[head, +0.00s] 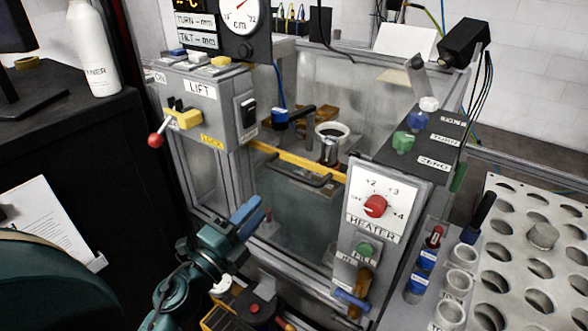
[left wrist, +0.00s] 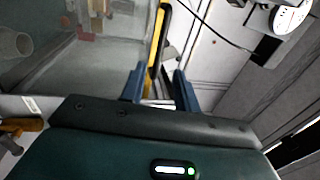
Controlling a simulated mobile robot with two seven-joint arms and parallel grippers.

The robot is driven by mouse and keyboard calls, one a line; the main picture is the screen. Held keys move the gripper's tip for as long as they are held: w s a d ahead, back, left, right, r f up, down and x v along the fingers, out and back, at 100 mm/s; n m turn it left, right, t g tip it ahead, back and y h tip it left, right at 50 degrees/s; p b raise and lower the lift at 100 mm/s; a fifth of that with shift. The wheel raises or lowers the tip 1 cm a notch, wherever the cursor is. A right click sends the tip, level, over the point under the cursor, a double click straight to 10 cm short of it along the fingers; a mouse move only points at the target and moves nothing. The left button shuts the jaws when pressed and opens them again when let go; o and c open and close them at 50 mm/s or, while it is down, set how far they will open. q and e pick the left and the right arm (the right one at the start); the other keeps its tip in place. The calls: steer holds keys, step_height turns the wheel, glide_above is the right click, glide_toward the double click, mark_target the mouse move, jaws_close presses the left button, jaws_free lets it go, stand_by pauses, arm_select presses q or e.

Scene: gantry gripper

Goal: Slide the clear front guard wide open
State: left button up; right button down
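The clear front guard (head: 295,215) is a see-through panel on the front of the machine, between the LIFT box and the HEATER panel. It has a yellow top edge (head: 268,150) and a dark bar handle (head: 300,173) just below it. My left gripper (head: 252,212) is in front of the guard, lower left of the handle. In the left wrist view its two blue fingers (left wrist: 157,90) are apart with nothing gripped. The yellow edge (left wrist: 157,48) runs beyond them, with a dark handle-like part beside it. My right gripper is not in view.
The LIFT box (head: 200,88) with a red-knobbed lever stands upper left of the guard. The HEATER panel (head: 385,195) with a red dial borders it at right. A holed rack (head: 525,240) is at far right. A metal cup (head: 331,133) stands behind the guard.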

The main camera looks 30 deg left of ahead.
mark_target(289, 173)
arm_select(q)
steer(key=p+x, duration=0.3)
steer(key=x, duration=0.9)
steer(key=shift+w+d, duration=0.1)
steer(key=shift+w, duration=0.1)
steer(key=shift+c, duration=0.5)
jaws_close()
